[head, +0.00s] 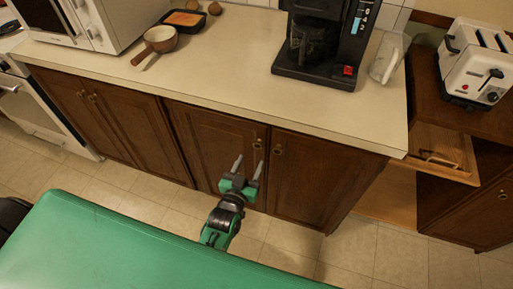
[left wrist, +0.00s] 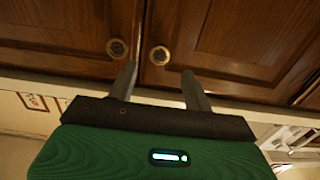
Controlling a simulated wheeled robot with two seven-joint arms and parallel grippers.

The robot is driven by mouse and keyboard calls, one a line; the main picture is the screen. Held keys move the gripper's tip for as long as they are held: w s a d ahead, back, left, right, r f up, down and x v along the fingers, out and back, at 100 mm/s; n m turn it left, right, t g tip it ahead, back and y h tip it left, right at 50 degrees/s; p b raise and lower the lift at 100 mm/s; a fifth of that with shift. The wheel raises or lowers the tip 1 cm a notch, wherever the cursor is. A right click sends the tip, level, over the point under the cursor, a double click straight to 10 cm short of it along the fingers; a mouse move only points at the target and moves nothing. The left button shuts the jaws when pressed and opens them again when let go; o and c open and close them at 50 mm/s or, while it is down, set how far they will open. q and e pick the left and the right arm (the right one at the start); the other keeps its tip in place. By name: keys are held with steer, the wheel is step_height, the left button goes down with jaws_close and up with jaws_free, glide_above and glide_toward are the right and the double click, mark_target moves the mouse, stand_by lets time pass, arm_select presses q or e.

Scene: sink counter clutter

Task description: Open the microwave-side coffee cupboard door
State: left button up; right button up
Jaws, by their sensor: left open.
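The cupboard under the coffee maker has two dark wood doors, both shut. The microwave-side door (head: 208,140) has a round brass knob (head: 258,144) near its upper right corner. The other door (head: 312,180) has its knob (head: 278,149) just across the seam. My left gripper (head: 249,162) is open and empty, with its fingers pointing at the doors below the knobs. The left wrist view appears upside down, with the counter edge low. There the microwave-side knob (left wrist: 159,55) shows between and beyond the fingertips (left wrist: 159,69). Contact is not visible. My right gripper is out of view.
The coffee maker (head: 325,40) and a glass jar (head: 388,58) stand on the counter (head: 215,68). A microwave (head: 95,18) and a pan (head: 160,40) are at left. At right, a drawer (head: 440,152) stands open below the toaster (head: 475,62). Tiled floor lies before the doors.

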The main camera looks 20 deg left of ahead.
mark_target(257, 147)
arm_select(q)
steer(key=w, duration=0.6)
steer(key=shift+w, duration=0.35)
jaws_close()
